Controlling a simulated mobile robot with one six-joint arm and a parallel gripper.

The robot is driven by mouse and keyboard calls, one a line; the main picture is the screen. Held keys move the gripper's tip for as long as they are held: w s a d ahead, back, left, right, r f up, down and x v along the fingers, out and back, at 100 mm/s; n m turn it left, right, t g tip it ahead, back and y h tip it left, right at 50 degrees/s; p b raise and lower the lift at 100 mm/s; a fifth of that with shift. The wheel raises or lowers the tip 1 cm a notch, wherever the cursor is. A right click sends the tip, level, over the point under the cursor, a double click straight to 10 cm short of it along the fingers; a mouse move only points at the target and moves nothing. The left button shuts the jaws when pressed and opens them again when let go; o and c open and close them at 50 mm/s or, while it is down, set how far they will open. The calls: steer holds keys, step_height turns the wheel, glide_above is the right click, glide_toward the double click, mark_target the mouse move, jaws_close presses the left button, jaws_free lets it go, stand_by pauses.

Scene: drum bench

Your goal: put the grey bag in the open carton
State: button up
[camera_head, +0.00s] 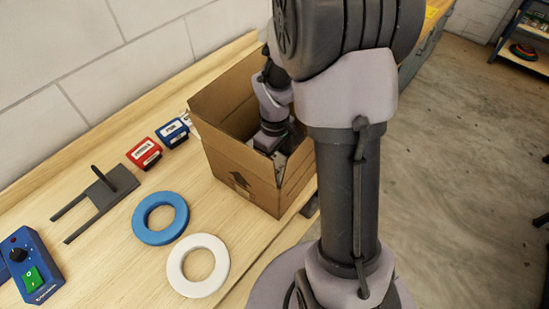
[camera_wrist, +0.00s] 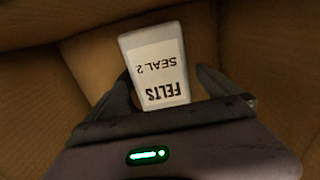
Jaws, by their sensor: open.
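The open carton (camera_head: 240,172) is a brown cardboard box on the wooden bench, with its top open. My gripper (camera_head: 272,148) is down inside it, partly hidden by the carton's walls. In the wrist view, a pale grey bag (camera_wrist: 150,46) with a white label reading "FELTS SEAL 2" is inside the carton, between the fingers of my gripper (camera_wrist: 163,88). The fingers are open, one on each side of the bag's near end. I cannot tell whether they touch it. Brown cardboard (camera_wrist: 40,75) surrounds the bag. In the head view the bag is mostly hidden.
A red box (camera_head: 144,154) and a blue box (camera_head: 173,134) stand left of the carton. A blue ring (camera_head: 141,229), a white ring (camera_head: 173,272), a dark forked metal piece (camera_head: 98,197) and a blue control box (camera_head: 32,268) lie on the bench. Bare wood separates them.

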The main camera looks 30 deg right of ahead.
mark_target(275, 163)
step_height(275, 163, up, 12)
steer(key=p, duration=0.4)
steer(key=shift+f, duration=0.1)
